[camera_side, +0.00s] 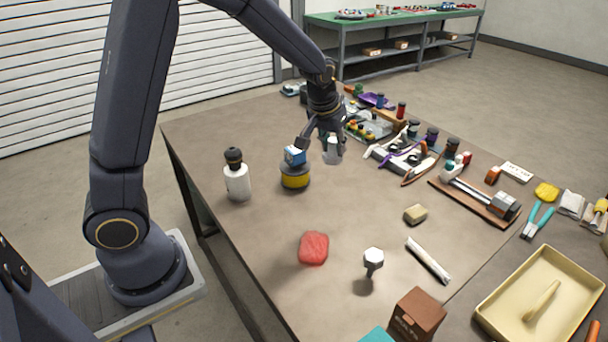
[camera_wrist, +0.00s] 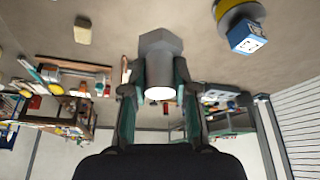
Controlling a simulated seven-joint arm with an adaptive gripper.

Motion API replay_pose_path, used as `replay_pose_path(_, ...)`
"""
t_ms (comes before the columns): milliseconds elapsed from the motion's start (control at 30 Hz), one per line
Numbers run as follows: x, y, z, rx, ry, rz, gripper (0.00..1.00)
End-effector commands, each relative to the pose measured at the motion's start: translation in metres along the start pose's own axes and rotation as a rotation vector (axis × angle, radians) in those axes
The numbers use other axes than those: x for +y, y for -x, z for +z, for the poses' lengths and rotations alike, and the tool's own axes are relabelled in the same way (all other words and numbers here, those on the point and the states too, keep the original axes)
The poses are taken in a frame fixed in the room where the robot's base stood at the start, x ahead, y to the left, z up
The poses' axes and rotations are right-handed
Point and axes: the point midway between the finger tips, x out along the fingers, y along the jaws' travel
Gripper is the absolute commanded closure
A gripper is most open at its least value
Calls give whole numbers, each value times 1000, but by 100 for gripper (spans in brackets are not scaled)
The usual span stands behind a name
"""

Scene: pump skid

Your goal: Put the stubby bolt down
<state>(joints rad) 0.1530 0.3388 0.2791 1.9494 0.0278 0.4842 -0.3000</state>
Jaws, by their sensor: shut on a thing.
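My gripper (camera_side: 327,134) is shut on a short grey bolt (camera_side: 332,152), which I take as the stubby bolt. In the wrist view the bolt (camera_wrist: 157,62) sits between both fingers of my gripper (camera_wrist: 158,85). Its wide six-sided head points away from the camera and its pale round shank end faces it. In the side view the bolt is low over the brown table (camera_side: 225,245); I cannot tell if it touches the top. Part of the bolt is hidden by the fingers.
A blue cube (camera_side: 294,155) sits on a yellow and dark round thing (camera_side: 295,179) left of the bolt. A white bottle (camera_side: 237,183) stands further left. A crowded row of tools and jars lies to the right. Another hex-headed bolt (camera_side: 373,259) stands in front, near a red lump (camera_side: 313,248).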

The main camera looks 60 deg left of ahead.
Motion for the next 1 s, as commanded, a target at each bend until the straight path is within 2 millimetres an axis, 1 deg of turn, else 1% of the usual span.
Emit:
replay_pose_path(33,1,11,-5,4,0,2,100)
replay_pose_path(100,1,24,-11,4,-1,2,100)
replay_pose_path(233,0,46,-19,3,-1,1,100)
replay_pose_path(300,-14,42,-17,-4,52,-24,100)
replay_pose_path(367,-25,41,-18,-3,94,-41,100)
replay_pose_path(467,-47,39,-16,-3,180,-77,100)
replay_pose_path(567,-75,38,-14,-2,288,-122,100)
replay_pose_path(667,-108,39,-9,-2,424,-179,100)
replay_pose_path(700,-125,39,-6,-2,490,-208,100)
replay_pose_path(767,-152,42,1,-1,604,-254,100)
replay_pose_path(800,-172,44,7,-1,687,-290,100)
replay_pose_path(833,-187,46,12,-2,754,-318,100)
replay_pose_path(867,-202,48,17,-1,822,-346,100)
replay_pose_path(900,-222,52,26,-2,914,-384,100)
replay_pose_path(1000,-262,62,47,-1,1112,-466,100)
